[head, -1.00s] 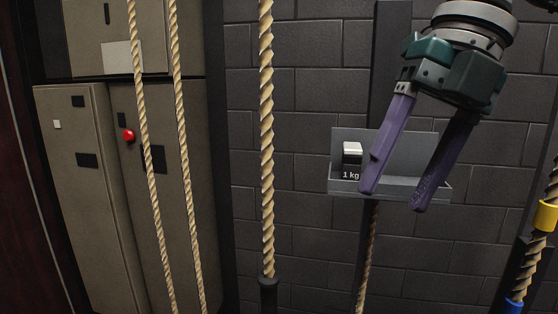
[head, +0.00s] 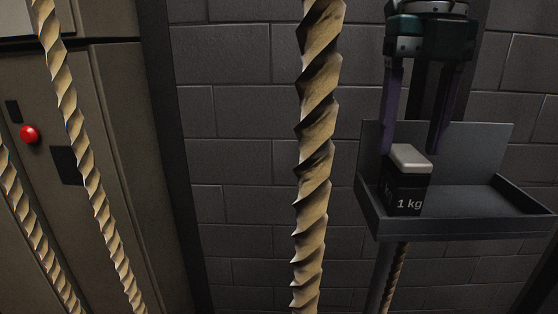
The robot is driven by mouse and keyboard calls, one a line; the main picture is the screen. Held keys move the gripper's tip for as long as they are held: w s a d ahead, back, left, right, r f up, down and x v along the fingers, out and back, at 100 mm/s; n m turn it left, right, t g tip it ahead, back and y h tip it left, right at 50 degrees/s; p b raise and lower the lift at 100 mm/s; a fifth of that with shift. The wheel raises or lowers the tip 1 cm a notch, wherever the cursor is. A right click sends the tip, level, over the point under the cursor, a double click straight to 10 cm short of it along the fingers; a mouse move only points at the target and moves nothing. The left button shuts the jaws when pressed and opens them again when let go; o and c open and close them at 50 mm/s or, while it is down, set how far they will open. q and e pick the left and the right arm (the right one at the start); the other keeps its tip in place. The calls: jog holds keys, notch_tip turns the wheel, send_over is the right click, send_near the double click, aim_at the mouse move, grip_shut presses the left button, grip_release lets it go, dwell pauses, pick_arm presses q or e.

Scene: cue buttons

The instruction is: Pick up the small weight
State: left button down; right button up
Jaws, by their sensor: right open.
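The small weight (head: 406,184) is a dark block with a pale top and a "1 kg" label. It stands upright in the left part of a grey tray (head: 455,227) on the right of the head view. My right gripper (head: 411,153) points down over the tray, open, with purple fingers. Its left finger reaches down to about the weight's top, behind or beside it. Its right finger is to the right of the weight. I cannot tell whether either finger touches it. My left gripper is not in view.
A thick rope (head: 316,160) hangs in front, left of the tray. Two thinner ropes hang at the left before tan cabinets (head: 125,160) with a red button (head: 30,134). A dark block wall (head: 235,140) is behind. The tray's right part is empty.

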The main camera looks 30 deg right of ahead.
aim_at(402, 176)
jog(key=shift+s+f, duration=0.1)
jog(key=shift+f, duration=0.6)
notch_tip(402, 176, down, 5)
jog(key=shift+d+r+p, duration=0.15)
jog(key=shift+p, duration=1.05)
jog(key=shift+f, duration=0.2)
jog(key=shift+w, duration=0.2)
grip_shut()
jog(key=shift+r, duration=0.15)
